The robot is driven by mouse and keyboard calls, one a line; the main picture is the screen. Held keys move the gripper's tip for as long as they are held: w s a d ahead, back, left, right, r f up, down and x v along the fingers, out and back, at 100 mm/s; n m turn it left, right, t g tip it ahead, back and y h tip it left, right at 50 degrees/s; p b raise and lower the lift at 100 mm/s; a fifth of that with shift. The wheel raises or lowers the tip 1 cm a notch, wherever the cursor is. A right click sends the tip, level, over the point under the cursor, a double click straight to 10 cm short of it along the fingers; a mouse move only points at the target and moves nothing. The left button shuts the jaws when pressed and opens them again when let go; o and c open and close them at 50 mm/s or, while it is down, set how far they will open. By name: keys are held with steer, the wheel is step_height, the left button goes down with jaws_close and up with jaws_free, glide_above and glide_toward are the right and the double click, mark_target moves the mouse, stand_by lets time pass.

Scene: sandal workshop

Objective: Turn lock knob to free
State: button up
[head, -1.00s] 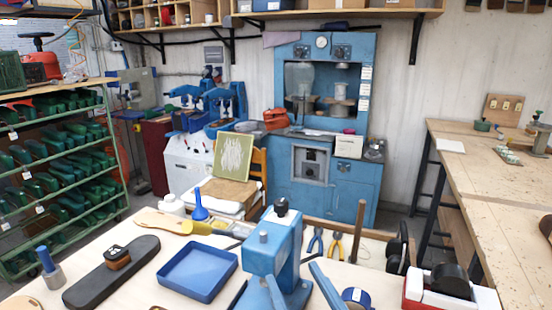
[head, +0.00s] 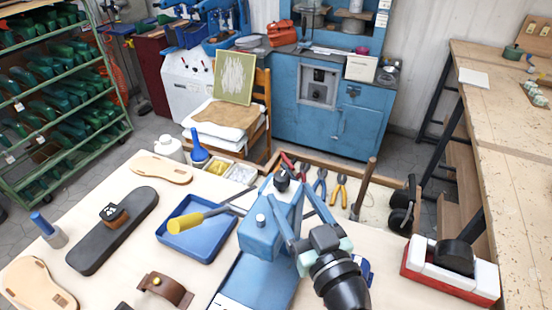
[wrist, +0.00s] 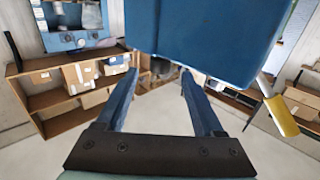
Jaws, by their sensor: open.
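A blue bench machine (head: 263,240) stands on the work table, with a black knob (head: 282,183) on top and a small blue-grey knob (head: 260,219) on its near face. I cannot tell which is the lock knob or how it is turned. A rod with a yellow handle (head: 188,222) reaches out to the left; this handle also shows in the wrist view (wrist: 281,115). My gripper (head: 290,200) is open at the machine's right side, its fingers apart and pointing toward the top. In the wrist view, the machine's blue body (wrist: 205,40) fills the upper middle above my fingers (wrist: 160,76); no knob shows between them.
A blue tray (head: 215,246) lies left of the machine, with a dark sole (head: 112,235) beyond it. Pliers (head: 339,190) and a hammer (head: 364,188) are behind. A red and white block holder (head: 450,280) stands at right.

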mark_target(279, 174)
steer(key=p+x, duration=0.2)
steer(key=x, duration=0.7)
steer(key=shift+s, duration=0.1)
jaws_close()
